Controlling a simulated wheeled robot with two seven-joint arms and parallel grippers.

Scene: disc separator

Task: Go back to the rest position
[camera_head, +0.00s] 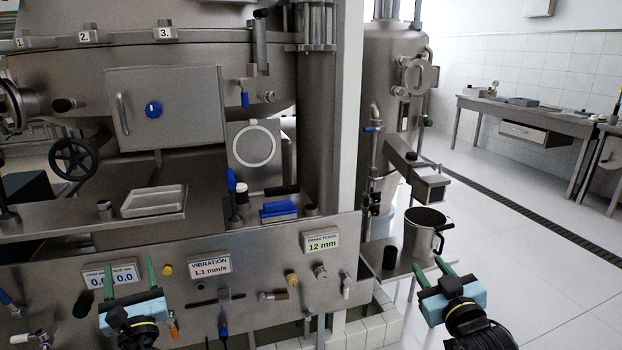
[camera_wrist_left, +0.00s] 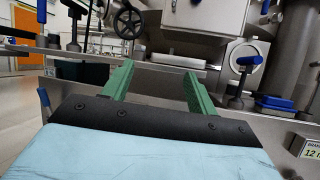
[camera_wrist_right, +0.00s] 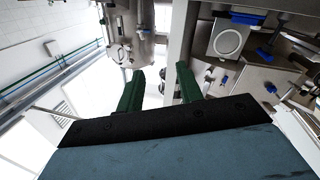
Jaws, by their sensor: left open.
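My left gripper (camera_head: 128,278) is in the lower left of the head view, in front of the machine's lower panel. Its two green fingers stand apart with nothing between them; they also show in the left wrist view (camera_wrist_left: 152,84). My right gripper (camera_head: 430,272) is in the lower right of the head view, in front of the small side shelf. Its green fingers are spread and empty; they also show in the right wrist view (camera_wrist_right: 160,88). Neither gripper touches anything that I can see.
The steel machine panel (camera_head: 262,262) carries valves, knobs and displays. A metal pot (camera_head: 424,232) and a black cup (camera_head: 390,257) stand on the side shelf. The floor at right is clear.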

